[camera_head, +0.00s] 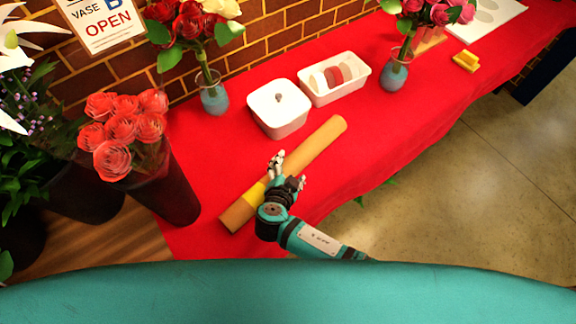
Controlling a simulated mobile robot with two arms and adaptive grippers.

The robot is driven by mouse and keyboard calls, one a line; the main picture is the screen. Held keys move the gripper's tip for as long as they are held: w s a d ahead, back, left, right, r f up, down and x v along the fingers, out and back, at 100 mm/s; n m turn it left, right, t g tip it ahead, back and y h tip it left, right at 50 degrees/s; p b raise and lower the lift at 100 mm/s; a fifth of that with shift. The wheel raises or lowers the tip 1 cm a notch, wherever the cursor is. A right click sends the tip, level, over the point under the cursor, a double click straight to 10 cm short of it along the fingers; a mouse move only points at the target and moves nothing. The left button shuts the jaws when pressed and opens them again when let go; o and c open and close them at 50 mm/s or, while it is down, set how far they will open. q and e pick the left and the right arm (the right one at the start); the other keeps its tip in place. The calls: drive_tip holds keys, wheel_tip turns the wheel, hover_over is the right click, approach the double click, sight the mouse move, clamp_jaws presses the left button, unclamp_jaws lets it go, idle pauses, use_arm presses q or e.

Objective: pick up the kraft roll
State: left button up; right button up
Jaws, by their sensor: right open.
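The kraft roll (318,140) is a long brown tube with a yellow band. It lies diagonally on the red-covered table (370,155), its near end close to the table's front edge. My right gripper (290,170) is open over the roll, just beyond the yellow band, with its fingers spread and part of the roll hidden beneath it. I cannot tell whether the fingers touch the roll. My left gripper is not in view.
Behind the roll stand a lidded white box (279,118) and an open white tray (350,90). Glass vases with flowers (214,97) (394,75) stand farther back. A dark bucket of red roses (172,195) is at left. A yellow object (466,61) lies at right.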

drive_tip(key=shift+c, duration=0.2)
drive_tip(key=c, duration=1.4)
